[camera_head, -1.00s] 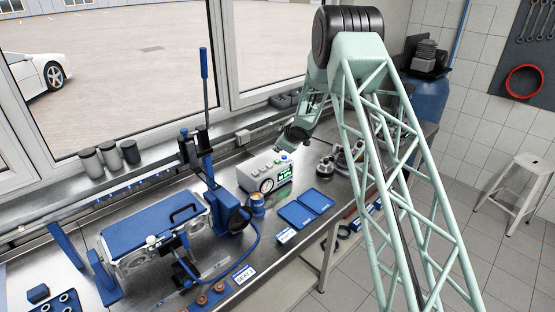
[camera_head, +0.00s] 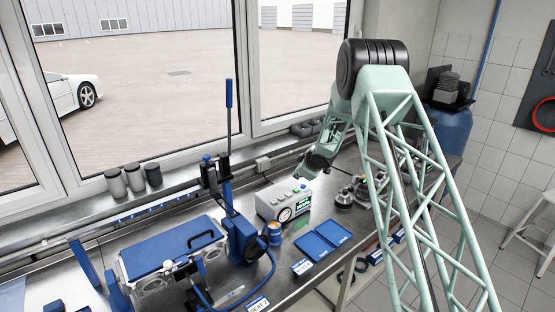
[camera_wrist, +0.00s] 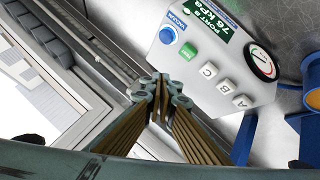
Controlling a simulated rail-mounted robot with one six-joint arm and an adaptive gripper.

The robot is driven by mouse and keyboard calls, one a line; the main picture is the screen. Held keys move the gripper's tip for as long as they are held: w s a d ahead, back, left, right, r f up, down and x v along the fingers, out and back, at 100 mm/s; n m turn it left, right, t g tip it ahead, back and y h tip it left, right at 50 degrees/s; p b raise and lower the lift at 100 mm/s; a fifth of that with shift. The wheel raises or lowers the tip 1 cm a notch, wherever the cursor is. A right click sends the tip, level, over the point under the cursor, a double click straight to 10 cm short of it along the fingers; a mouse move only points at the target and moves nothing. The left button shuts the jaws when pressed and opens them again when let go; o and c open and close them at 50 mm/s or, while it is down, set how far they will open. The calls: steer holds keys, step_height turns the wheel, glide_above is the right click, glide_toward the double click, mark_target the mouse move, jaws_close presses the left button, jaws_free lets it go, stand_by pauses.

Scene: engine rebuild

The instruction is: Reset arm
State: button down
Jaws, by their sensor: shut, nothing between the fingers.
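My gripper (camera_wrist: 160,88) is shut and empty in the wrist view, its two fingers meeting near the middle. Beside it is a grey control box (camera_wrist: 212,65) with a green display, a dial, a blue button, a green button and A, B, C keys. In the head view my gripper is small beside the dark wrist (camera_head: 317,162), just above and behind the same control box (camera_head: 283,199). Whether it touches the box I cannot tell.
Two blue trays (camera_head: 325,240) lie in front. Metal parts (camera_head: 345,198) sit to the right. The window ledge with dark canisters (camera_head: 134,177) runs behind.

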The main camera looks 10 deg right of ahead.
steer(key=s+d+r+m+h+b, duration=0.2)
steer(key=s+d+r+m+b, duration=0.15)
steer(key=s+r, duration=0.8)
steer(key=s+d+r+m+h+b, duration=0.2)
steer(key=s+d+r+b, duration=0.25)
steer(key=s+r, duration=0.65)
steer(key=s+r+m+g+b, duration=0.1)
steer(key=s+r+b, duration=0.2)
steer(key=s, duration=0.8)
steer(key=s+r+m+g+b, duration=0.1)
steer(key=s+r+m+b, duration=0.1)
steer(key=s, duration=0.8)
steer(key=s+a+f+m+g+b, duration=0.1)
steer(key=s+a+f+b, duration=0.1)
steer(key=s, duration=1.2)
steer(key=s+a+f+m+g+y+b, duration=0.1)
steer(key=s+a+f+b, duration=0.2)
steer(key=s, duration=1.1)
steer(key=s+a+f+m+g+b, duration=0.1)
steer(key=s+a+f+b, duration=0.2)
steer(key=s, duration=1.1)
step_height(320, 180, down, 3)
steer(key=shift+s+r+y, duration=0.1)
steer(key=shift+s+y, duration=0.25)
steer(key=shift+y, duration=0.05)
